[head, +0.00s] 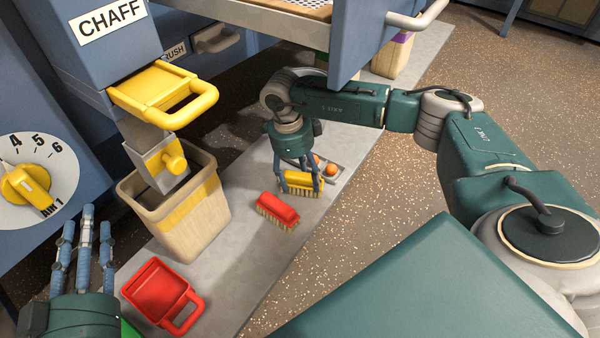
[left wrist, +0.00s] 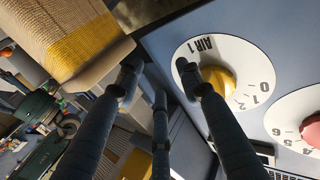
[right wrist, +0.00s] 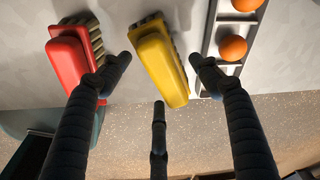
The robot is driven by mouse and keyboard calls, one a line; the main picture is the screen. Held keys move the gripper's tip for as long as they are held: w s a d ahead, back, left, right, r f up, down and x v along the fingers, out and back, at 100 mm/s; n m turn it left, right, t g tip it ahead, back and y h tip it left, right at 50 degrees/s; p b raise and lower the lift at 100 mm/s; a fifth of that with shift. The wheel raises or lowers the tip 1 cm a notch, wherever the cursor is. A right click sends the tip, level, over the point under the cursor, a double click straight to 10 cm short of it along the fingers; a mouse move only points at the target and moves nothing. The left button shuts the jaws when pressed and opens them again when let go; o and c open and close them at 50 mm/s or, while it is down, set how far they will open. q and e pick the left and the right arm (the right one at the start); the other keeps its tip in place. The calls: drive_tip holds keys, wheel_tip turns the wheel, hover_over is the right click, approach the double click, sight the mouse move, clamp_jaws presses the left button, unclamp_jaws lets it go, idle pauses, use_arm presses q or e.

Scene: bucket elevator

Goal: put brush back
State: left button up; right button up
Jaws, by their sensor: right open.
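A yellow-backed brush (head: 300,178) with pale bristles lies on the grey floor strip, under my right gripper (head: 304,184). In the right wrist view the yellow brush (right wrist: 160,62) lies between the spread fingers of my right gripper (right wrist: 160,72), which is open. A red brush (head: 277,209) lies beside it, nearer the bin, and also shows in the right wrist view (right wrist: 72,62). My left gripper (head: 85,235) is open and empty at lower left, near the dial. A partly hidden label ending in "RUSH" (head: 174,51) is on the blue machine.
A tray (head: 340,168) with orange balls (right wrist: 233,47) lies beside the yellow brush. A striped bin (head: 190,224) stands below the yellow-handled CHAFF chute (head: 165,95). A red scoop (head: 158,292) lies in front. A dial with a yellow knob (head: 27,184) is at left.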

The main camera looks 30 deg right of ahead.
sight(297, 176)
use_arm(q)
drive_tip(key=shift+f, duration=0.1)
use_arm(e)
drive_tip(key=shift+r, duration=0.15)
drive_tip(key=r, duration=0.2)
drive_tip(key=r+p, duration=0.1)
drive_tip(key=r, duration=0.1)
drive_tip(key=r+p, duration=0.1)
drive_tip(key=r, duration=0.1)
drive_tip(key=shift+w+a, duration=0.35)
use_arm(q)
drive_tip(key=s+a+f+g+y, duration=0.1)
drive_tip(key=s+f+g, duration=0.3)
drive_tip(key=f, duration=0.4)
drive_tip(key=s+a+f+g+y+p, duration=0.1)
drive_tip(key=s+a+f+g, duration=0.2)
drive_tip(key=f, duration=0.4)
drive_tip(key=shift+s+f+n+g, duration=0.35)
drive_tip(key=shift+s+g, duration=0.35)
drive_tip(key=shift+g, duration=0.2)
use_arm(e)
drive_tip(key=shift+w+a+r, duration=0.15)
drive_tip(key=shift+a+r, duration=0.05)
drive_tip(key=shift+r, duration=1.3)
drive_tip(key=shift+w+a+r, duration=0.1)
drive_tip(key=shift+a+r, duration=0.05)
drive_tip(key=shift+r, duration=1.3)
